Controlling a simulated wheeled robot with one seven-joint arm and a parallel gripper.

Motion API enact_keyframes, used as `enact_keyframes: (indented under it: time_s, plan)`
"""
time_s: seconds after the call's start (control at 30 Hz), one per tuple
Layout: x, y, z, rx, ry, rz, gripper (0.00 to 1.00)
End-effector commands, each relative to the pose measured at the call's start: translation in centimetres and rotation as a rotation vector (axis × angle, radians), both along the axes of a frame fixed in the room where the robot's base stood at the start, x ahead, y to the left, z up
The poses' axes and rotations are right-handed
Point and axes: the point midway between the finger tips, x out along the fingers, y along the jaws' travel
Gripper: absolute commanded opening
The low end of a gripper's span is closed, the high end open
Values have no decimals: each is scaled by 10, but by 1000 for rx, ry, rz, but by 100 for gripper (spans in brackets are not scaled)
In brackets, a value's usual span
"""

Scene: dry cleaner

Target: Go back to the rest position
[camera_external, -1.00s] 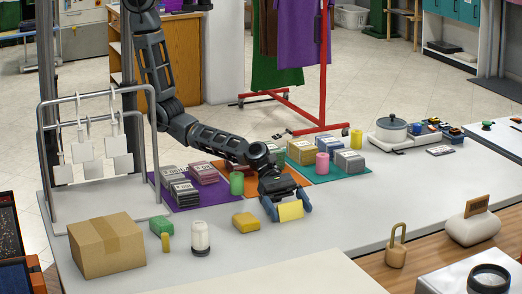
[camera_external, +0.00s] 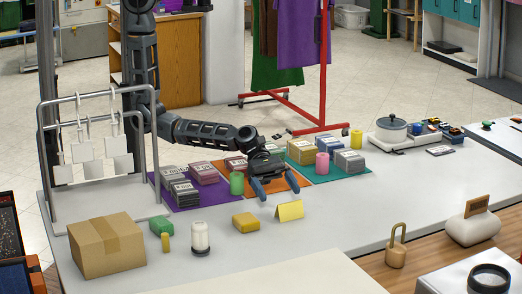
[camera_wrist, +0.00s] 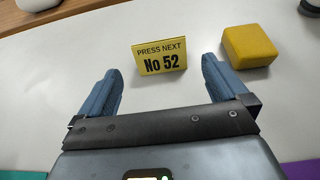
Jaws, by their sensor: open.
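My gripper (camera_external: 277,189) is open and empty over the front of the orange mat (camera_external: 304,180), with its two blue fingers pointing toward the front of the counter. A yellow folded card (camera_external: 290,211) stands upright on the white counter, just in front of the fingertips and apart from them. In the wrist view the card (camera_wrist: 159,56) reads "PRESS NEXT No 52" and shows beyond the gap between the fingers (camera_wrist: 160,85).
A yellow block (camera_external: 245,220) lies left of the card. A green cylinder (camera_external: 236,183) stands close left of my gripper, and a pink cylinder (camera_external: 322,163) is to its right. Folded stacks lie on the purple mat (camera_external: 165,195).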

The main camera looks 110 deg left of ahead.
Motion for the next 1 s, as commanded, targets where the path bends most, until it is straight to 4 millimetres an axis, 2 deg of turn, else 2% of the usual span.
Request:
enact_keyframes:
  time_s: [0.23, 0.37, 0.5, 0.67, 0.87, 1.0]
  plan:
    - [-2, -2, 1, -12, 3, 2, 100]
    - [-17, -15, 15, -135, 31, 35, 100]
    - [-54, -33, 46, -424, 116, 108, 100]
    - [-103, -27, 67, -772, 256, 215, 100]
    - [-163, -2, 89, -1203, 445, 363, 100]
    - [-205, 26, 103, -1513, 587, 476, 100]
